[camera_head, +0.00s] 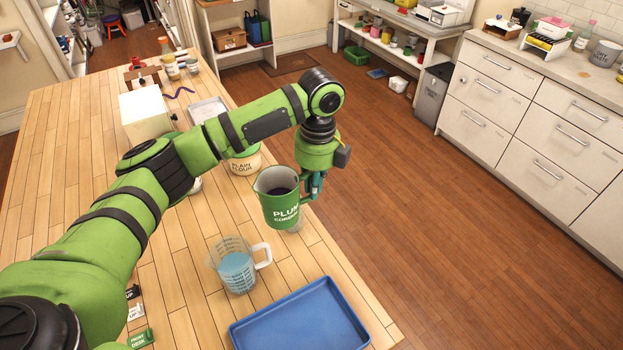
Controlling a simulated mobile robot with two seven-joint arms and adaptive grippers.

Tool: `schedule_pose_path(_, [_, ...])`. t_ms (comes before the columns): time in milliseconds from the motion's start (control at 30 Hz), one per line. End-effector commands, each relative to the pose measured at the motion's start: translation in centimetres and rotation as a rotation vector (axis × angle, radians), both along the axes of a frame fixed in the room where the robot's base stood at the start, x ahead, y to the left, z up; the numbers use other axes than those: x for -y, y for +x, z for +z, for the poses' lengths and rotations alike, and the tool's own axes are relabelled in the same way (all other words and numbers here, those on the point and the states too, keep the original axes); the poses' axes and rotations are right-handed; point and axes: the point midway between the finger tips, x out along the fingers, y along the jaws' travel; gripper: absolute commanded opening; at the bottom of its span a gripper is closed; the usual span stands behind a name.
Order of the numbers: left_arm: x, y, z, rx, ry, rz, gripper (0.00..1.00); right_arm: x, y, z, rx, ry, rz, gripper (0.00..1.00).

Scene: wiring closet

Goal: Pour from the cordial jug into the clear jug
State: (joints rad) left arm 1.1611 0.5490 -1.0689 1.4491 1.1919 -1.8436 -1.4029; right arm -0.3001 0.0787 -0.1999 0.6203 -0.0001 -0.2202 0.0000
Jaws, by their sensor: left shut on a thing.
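The cordial jug (280,209) is green with a "PLUM CORDIAL" label and dark liquid inside. My left gripper (312,190) is shut on its right side, where the fingers partly hide the handle. The jug is upright or nearly so and appears held a little above the table. The clear jug (238,268) stands upright on the table, in front of and left of the cordial jug. It has measuring marks, a white handle on its right and light blue contents. My right gripper is not in view.
A blue tray (300,322) lies at the table's near right edge. A "PLAIN FLOUR" tub (243,161) stands behind the cordial jug, partly under my arm. A cream box (146,114) and a metal tray (207,109) are farther back. Small labelled cards (139,338) lie at the lower left.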

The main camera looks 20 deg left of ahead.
Motion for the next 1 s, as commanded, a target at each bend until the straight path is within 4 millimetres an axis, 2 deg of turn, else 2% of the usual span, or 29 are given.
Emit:
schedule_pose_path(167, [0.2,0.2,0.3,0.003,-0.002,0.0,0.0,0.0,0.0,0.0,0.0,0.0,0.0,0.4])
schedule_pose_path(700, [3.5,4.1,3.7,0.004,-0.004,0.0,0.0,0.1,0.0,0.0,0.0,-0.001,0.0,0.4])
schedule_pose_path(1000, [3.9,4.6,4.1,0.004,-0.004,0.001,0.0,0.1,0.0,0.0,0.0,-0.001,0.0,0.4])
